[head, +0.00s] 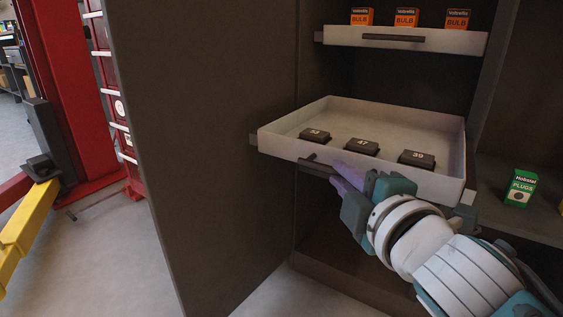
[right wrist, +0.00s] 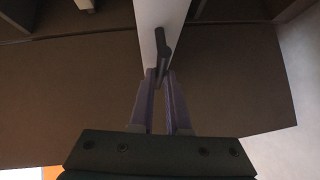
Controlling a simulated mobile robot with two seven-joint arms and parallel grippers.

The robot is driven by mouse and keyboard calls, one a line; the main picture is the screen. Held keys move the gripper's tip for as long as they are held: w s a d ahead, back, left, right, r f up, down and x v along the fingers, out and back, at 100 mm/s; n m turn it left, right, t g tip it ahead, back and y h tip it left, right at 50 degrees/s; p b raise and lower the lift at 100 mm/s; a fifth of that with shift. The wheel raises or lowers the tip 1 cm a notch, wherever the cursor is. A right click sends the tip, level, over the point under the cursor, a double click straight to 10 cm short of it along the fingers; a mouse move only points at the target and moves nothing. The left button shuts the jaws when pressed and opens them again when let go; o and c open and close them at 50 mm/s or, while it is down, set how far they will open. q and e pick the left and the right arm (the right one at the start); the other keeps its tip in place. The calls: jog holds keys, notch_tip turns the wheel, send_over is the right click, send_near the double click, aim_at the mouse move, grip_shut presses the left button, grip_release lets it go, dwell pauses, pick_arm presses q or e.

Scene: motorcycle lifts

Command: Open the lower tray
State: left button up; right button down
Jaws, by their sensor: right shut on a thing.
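The lower tray (head: 438,183) is a white drawer that stands pulled out from the dark cabinet. Several black numbered boxes lie in it, among them one marked 47 (head: 362,147). Its dark bar handle (head: 318,168) is on the front face. My right gripper (head: 340,178) is shut on this handle. In the right wrist view the purple fingers (right wrist: 161,84) close around the handle (right wrist: 161,45), beside the white tray front (right wrist: 149,25). My arm hides the right part of the handle. My left gripper is not in view.
The upper tray (head: 460,42) with orange bulb boxes (head: 406,18) sits above. A large dark cabinet door (head: 210,150) stands open on the left. A green plugs box (head: 520,188) is on a shelf at the right. A red and yellow lift (head: 30,225) is at the far left.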

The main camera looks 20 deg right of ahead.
jog(key=shift+r, duration=0.1)
jog(key=c, duration=0.9)
grip_release()
jog(key=s+p, duration=0.1)
jog(key=s, duration=0.2)
jog(key=s+r+p, duration=0.1)
jog(key=s, duration=0.2)
jog(key=s+p, duration=0.1)
jog(key=s, duration=0.2)
jog(key=shift+s+a+r, duration=0.15)
jog(key=shift+s+a, duration=0.25)
